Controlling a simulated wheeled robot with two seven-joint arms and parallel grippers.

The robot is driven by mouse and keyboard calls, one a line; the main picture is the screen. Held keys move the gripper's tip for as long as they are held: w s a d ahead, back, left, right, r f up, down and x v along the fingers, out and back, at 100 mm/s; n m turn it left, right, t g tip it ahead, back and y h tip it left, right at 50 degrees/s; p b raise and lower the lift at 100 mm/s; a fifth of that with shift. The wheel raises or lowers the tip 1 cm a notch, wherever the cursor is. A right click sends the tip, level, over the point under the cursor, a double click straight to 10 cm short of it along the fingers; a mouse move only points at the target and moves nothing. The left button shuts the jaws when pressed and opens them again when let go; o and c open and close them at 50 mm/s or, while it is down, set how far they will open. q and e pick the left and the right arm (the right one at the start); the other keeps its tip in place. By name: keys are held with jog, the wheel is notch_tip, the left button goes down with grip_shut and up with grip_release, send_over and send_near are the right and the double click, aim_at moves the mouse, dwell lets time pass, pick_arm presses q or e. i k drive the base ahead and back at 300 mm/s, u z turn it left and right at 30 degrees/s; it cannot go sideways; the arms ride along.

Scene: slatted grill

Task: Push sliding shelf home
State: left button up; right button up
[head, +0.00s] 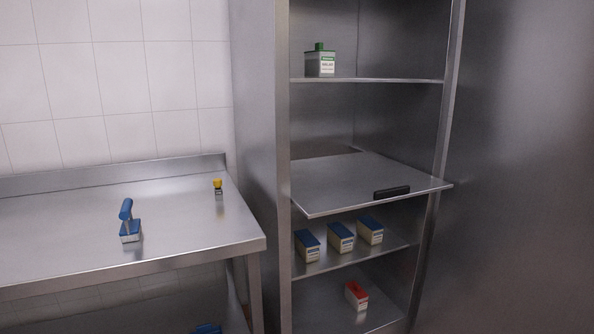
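The sliding shelf (338,186) is a flat metal sheet in the middle of the tall steel cabinet (283,130). It is pulled out, and its front edge sticks out past the cabinet's front frame. A black handle (391,192) sits on it near the front edge, right of centre. The top of the sliding shelf is otherwise bare. Neither of my grippers shows in the head view.
A fixed shelf (400,81) above holds a green-topped box (320,62). Below are several blue-topped boxes (341,238) and a red-topped box (356,295). A steel table (80,240) at left holds a blue-handled item (130,222) and a small yellow-topped item (218,188).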

aim_at(329, 184)
jog(key=u, duration=0.55)
jog(key=i, duration=0.85)
jog(key=z, duration=0.55)
jog(key=i, duration=0.85)
jog(key=z, duration=0.85)
jog(key=k, duration=0.4)
jog(key=z, duration=0.9)
jog(key=i, duration=0.3)
jog(key=u, duration=0.25)
